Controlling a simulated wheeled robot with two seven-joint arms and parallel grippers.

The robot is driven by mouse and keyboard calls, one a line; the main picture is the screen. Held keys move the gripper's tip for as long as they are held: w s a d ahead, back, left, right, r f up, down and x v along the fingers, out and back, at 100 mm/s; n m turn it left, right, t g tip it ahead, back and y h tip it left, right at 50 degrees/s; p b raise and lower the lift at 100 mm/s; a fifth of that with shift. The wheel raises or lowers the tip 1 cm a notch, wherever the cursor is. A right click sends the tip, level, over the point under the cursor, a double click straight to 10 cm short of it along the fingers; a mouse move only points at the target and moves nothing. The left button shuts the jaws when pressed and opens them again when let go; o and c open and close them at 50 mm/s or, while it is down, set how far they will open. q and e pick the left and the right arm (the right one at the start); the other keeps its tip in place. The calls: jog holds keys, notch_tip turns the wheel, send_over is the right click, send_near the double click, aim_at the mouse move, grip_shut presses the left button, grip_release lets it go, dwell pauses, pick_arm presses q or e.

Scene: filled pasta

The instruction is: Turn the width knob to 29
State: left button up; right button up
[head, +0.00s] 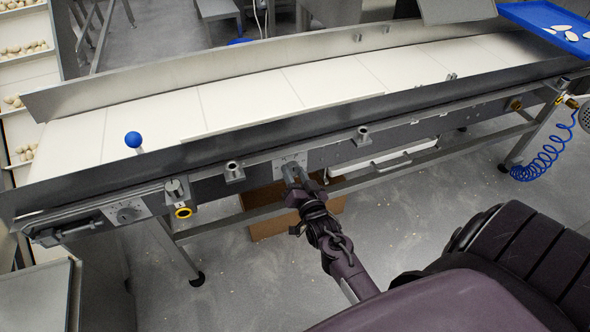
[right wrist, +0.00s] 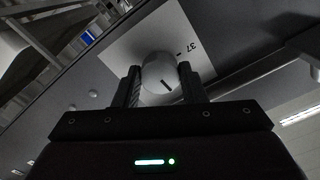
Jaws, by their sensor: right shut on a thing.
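The width knob (right wrist: 158,73) is a pale round knob with a short dark mark on its face, on a light dial plate (right wrist: 125,45) where the number 37 can be read. The other numbers and any label are hidden or too small. In the head view the dial plate (head: 301,158) is on the conveyor's front side rail. My right gripper (head: 293,173) reaches up to it from below, and its fingers hide most of the knob. In the right wrist view my right gripper (right wrist: 160,85) is shut on the knob, one finger on each side. My left gripper is not in view.
A second dial (head: 127,212) is at the left end of the rail, near a yellow-ringed button (head: 183,212) and a blue ball-topped lever (head: 133,140). A brown carton (head: 265,228) stands under the conveyor. A blue coiled hose (head: 545,160) hangs at the right.

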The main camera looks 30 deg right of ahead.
jog(key=m+p, duration=0.2)
jog(key=m, duration=0.3)
jog(key=shift+r, duration=0.1)
pick_arm(q)
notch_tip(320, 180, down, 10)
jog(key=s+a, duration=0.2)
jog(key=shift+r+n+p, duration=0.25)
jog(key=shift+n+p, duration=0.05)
jog(key=shift+p, duration=0.1)
pick_arm(e)
jog(key=shift+m, duration=0.9)
jog(key=o, duration=1)
